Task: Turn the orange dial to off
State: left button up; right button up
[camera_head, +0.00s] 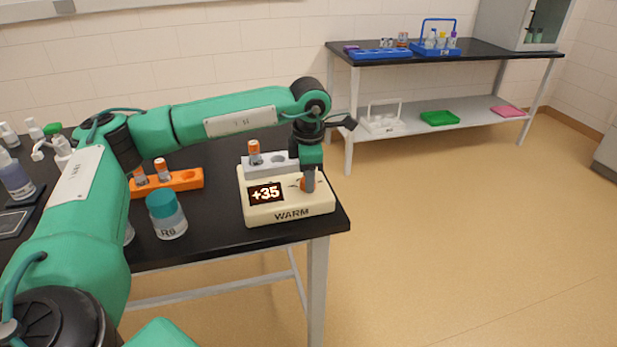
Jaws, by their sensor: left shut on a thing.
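The orange dial (308,184) sits on the top of a cream warmer (288,208), at its right side. The warmer's display reads "+35" and its front is labelled "WARM". My left gripper (309,183) points down over the dial and is shut on it, hiding much of it. An orange-capped vial (254,152) stands in the grey block (284,166) on the warmer's back part. The dial's pointer position cannot be made out. My right gripper is not in view.
On the black table (215,238), a teal-lidded jar (168,216) and an orange rack (186,180) with capped vials stand left of the warmer. The warmer is near the table's right edge. A shelf table (470,62) with racks stands at the back right.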

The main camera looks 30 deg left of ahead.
pick_arm(q)
jog(key=n, duration=0.2)
jog(key=shift+w+n, duration=0.1)
jog(key=shift+n, duration=0.3)
jog(key=n, duration=0.4)
jog(key=shift+n, duration=0.3)
jog(key=n, duration=0.2)
jog(key=shift+n, duration=0.3)
jog(key=n+p, duration=0.1)
jog(key=n, duration=0.2)
jog(key=shift+w+a+r+n+g, duration=0.1)
jog(key=shift+n+g, duration=0.2)
jog(key=shift+n, duration=0.9)
jog(key=n+p, duration=0.1)
jog(key=n, duration=0.2)
jog(key=shift+a+n, duration=0.1)
jog(key=shift+n, duration=0.2)
jog(key=shift+n+p, duration=0.6)
jog(key=shift+n, duration=1.1)
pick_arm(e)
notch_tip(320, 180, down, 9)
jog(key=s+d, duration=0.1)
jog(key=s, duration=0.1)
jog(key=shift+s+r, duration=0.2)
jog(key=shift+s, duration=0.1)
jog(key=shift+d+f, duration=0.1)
